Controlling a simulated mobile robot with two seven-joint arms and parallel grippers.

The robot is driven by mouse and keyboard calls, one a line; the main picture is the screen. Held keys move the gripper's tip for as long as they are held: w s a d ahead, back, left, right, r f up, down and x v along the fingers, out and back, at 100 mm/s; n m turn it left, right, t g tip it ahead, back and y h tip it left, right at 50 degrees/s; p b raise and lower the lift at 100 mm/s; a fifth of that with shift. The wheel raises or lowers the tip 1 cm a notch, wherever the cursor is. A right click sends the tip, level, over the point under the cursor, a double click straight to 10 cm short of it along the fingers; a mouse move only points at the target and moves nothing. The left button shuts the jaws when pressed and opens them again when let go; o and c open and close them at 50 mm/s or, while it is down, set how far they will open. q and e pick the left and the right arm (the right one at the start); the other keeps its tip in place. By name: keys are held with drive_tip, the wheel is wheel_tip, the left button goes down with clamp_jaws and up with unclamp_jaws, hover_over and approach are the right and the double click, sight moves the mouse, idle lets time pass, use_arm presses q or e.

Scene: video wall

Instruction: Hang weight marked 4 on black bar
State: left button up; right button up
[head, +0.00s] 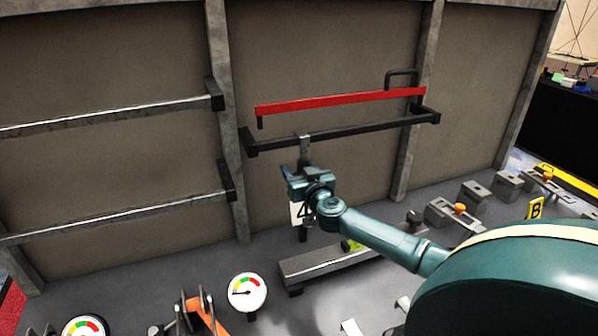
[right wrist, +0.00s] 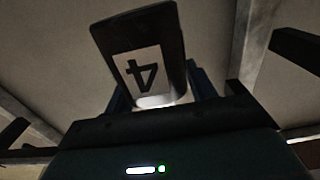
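The weight marked 4 is a dark block with a white label (head: 298,213), partly hidden behind my right gripper in the head view. My right gripper (head: 308,180) is shut on it, and the weight (right wrist: 150,45) sits between the fingers in the right wrist view. A grey hook (head: 304,150) rises above the gripper and overlaps the left part of the black bar (head: 350,131). I cannot tell whether hook and bar touch. The black bar stands out from the wall panel on two end brackets. My left gripper is not in view.
A red bar (head: 340,100) runs just above the black bar. Two grey rails (head: 110,115) are on the left panel. Below are a dial gauge (head: 247,292), an orange tool (head: 200,314), a long grey block (head: 325,260) and several brackets on the grey surface.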

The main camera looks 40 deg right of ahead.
drive_tip(key=shift+o, duration=1.4)
drive_tip(key=shift+f, duration=0.15)
drive_tip(key=shift+s+f, duration=0.1)
drive_tip(key=shift+f, duration=0.2)
drive_tip(key=p+v, duration=0.1)
drive_tip(key=v, duration=1.2)
drive_tip(key=shift+r, duration=0.3)
